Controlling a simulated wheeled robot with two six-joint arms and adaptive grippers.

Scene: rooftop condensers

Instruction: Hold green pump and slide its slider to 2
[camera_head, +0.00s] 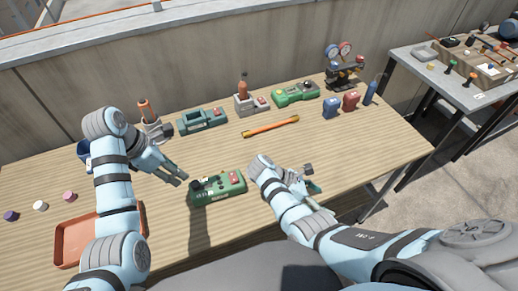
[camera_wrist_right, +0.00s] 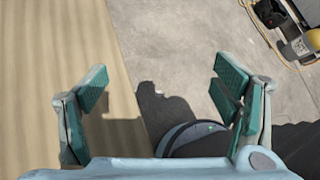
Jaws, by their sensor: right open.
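A green device with a dark knob and a red block on top (camera_head: 217,189) lies near the table's front edge, between my two grippers; it looks like the green pump. The slider's position and any numbers are too small to read. My left gripper (camera_head: 175,178) hovers just left of this device, apart from it; its finger gap is unclear. My right gripper (camera_head: 312,180) is to the right of the device, open and empty. In the right wrist view its spread fingers (camera_wrist_right: 165,105) have only the table edge and floor beneath them.
Another green device (camera_head: 295,94) and a teal one (camera_head: 202,119) stand at the back, with a grey unit (camera_head: 250,103) between them. An orange bar (camera_head: 270,127) lies mid-table. An orange-brown tray (camera_head: 68,246) is at front left. Blue and red blocks (camera_head: 350,101) stand at back right.

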